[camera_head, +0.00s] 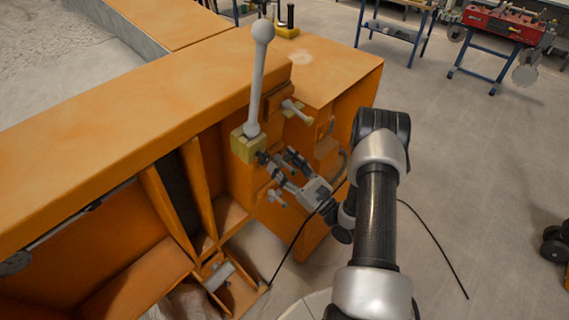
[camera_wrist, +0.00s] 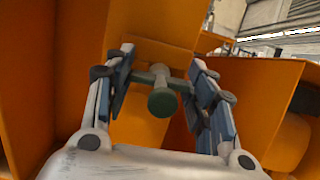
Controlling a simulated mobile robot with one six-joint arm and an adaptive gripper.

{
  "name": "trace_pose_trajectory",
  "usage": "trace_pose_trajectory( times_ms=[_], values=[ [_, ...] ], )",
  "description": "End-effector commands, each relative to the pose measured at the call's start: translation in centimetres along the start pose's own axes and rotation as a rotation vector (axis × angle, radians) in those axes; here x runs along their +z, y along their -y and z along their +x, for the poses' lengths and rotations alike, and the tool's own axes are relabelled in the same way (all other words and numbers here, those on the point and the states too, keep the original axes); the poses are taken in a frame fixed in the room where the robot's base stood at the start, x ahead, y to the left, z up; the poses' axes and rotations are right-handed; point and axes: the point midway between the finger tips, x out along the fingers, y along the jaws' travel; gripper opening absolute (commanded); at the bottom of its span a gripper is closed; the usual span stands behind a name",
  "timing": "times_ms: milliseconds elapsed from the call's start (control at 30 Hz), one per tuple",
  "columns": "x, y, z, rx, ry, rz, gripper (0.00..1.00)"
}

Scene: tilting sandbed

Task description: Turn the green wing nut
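The green wing nut (camera_wrist: 162,101) is dark green, with a round knob facing the camera and wings stretching left and right. It sits in front of an orange plate in the wrist view. My gripper (camera_wrist: 161,75) is open, with one finger on each side of the nut. The wing ends come close to both fingers; I cannot tell whether they touch. In the head view my gripper (camera_head: 277,166) is at the orange machine's side, just below the yellow block, and I cannot make out the green nut there.
A grey lever with a ball top (camera_head: 257,80) rises from a yellow block (camera_head: 247,147) on the orange machine (camera_head: 130,98). A pale handle (camera_head: 297,110) sits above my gripper and a grey wing-shaped knob (camera_head: 277,198) below it. Open floor (camera_head: 470,160) lies to the right.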

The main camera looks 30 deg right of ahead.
Motion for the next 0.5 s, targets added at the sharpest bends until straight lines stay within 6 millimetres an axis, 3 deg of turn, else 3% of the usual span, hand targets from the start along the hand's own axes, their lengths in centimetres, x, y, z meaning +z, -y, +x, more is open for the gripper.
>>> trace_pose_trajectory(
  times_ms=[233, 500],
  values=[
    [0.00, 0.00, 0.00, 0.000, 0.000, -0.001, 0.69],
    [0.01, 0.02, 0.00, 0.000, 0.000, -0.001, 0.70]
  ],
)
